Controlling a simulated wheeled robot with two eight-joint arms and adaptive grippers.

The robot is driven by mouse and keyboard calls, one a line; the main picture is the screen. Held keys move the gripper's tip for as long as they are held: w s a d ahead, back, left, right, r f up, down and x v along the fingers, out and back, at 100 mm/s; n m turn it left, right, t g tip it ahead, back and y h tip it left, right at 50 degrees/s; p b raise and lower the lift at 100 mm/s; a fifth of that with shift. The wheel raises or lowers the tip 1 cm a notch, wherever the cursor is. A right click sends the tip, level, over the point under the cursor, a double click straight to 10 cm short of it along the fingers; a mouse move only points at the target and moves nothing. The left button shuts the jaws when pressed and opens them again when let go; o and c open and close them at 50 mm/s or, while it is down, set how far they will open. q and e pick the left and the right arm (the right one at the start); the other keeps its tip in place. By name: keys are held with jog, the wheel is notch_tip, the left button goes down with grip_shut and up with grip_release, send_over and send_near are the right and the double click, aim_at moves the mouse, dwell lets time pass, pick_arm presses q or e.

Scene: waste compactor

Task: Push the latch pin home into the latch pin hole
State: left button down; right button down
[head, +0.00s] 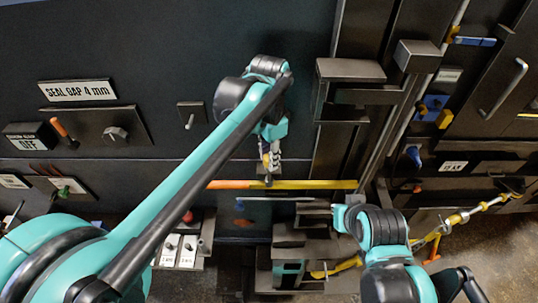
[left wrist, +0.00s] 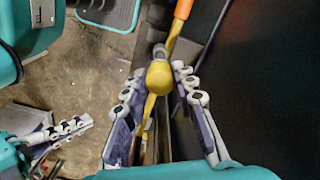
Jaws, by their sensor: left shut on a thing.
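My left gripper (head: 270,160) hangs in front of the dark machine face and is shut on a yellow-and-orange bar (head: 315,185). In the left wrist view the bar's yellow rounded part (left wrist: 159,78) lies between the two fingers, and its orange part (left wrist: 181,12) runs off upward. My right gripper (left wrist: 65,130) shows at the left of that view, apart from the bar; its jaw opening is unclear. In the head view the right arm stands low and right of the bar. I cannot pick out the latch pin or the latch pin hole for sure.
Dark latch brackets (head: 350,70) stand right of the left gripper. A yellow chain (head: 455,218) runs at the right. A switch panel (head: 112,127) and a "SEAL GAP 4 mm" label (head: 77,91) are on the left. Bare floor (head: 490,260) shows at the lower right.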

pick_arm(q)
jog(key=shift+f+b, duration=1.85)
jog(key=shift+f, duration=0.9)
jog(key=c, duration=1.1)
grip_release()
jog(key=shift+c, duration=0.2)
jog(key=shift+c, duration=0.4)
jog(key=shift+r+p, duration=2.6)
jog(key=shift+r, duration=1)
jog(key=shift+f, duration=0.1)
